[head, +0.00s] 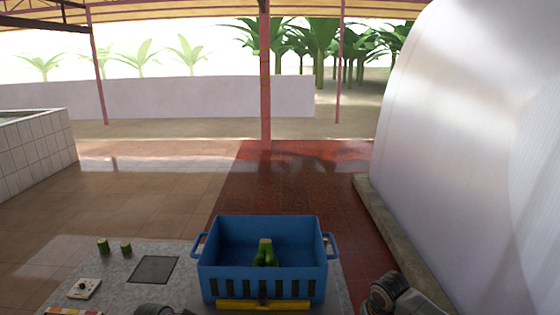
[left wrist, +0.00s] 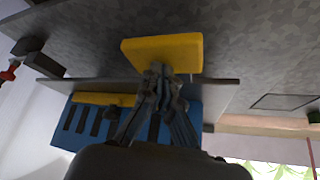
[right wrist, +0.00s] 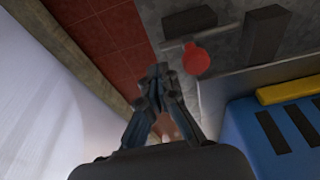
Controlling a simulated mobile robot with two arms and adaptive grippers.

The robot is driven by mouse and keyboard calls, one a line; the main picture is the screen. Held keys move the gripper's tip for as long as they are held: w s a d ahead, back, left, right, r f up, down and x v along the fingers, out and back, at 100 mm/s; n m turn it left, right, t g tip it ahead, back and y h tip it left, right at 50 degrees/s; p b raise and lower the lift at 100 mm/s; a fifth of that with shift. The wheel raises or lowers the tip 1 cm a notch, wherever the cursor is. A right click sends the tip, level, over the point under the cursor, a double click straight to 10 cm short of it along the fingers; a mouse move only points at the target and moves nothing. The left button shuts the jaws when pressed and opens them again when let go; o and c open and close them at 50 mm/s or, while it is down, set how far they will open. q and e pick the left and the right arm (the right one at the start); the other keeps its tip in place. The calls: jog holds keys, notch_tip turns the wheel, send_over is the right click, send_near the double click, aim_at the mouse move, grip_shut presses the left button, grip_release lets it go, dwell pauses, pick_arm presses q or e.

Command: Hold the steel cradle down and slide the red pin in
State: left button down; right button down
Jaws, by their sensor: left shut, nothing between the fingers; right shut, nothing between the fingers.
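In the right wrist view the red pin (right wrist: 196,60) shows its round red head, with a thin grey bar beside it. Two dark grey blocks, likely the steel cradle (right wrist: 262,36), stand close by on the grey surface. The dark blocks (left wrist: 32,45) and the red pin (left wrist: 9,72) also show at the left of the left wrist view. My right gripper (right wrist: 160,72) is shut and empty, just left of the red head. My left gripper (left wrist: 162,70) is shut and empty at the edge of a yellow block (left wrist: 165,50); I cannot tell if it touches.
A blue crate (head: 212,282) with a green stem cluster (head: 265,253) inside stands on the speckled grey table (head: 120,285). Two green pieces (head: 103,246), a dark square plate (head: 153,269) and a small white device (head: 84,289) are at the left. A pale curved wall rises at the right.

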pick_arm(q)
jog(key=shift+f, duration=0.15)
jog(key=shift+s+f, duration=0.1)
jog(key=shift+f, duration=1.9)
pick_arm(e)
jog(key=shift+a, duration=2.75)
jog(key=shift+d+r, duration=0.45)
jog(key=shift+r, duration=0.4)
jog(key=shift+d+r, duration=0.4)
jog(key=shift+r, duration=0.45)
jog(key=shift+d+r, duration=0.45)
jog(key=shift+r, duration=0.4)
jog(key=s+r, duration=0.3)
jog(key=s, duration=0.3)
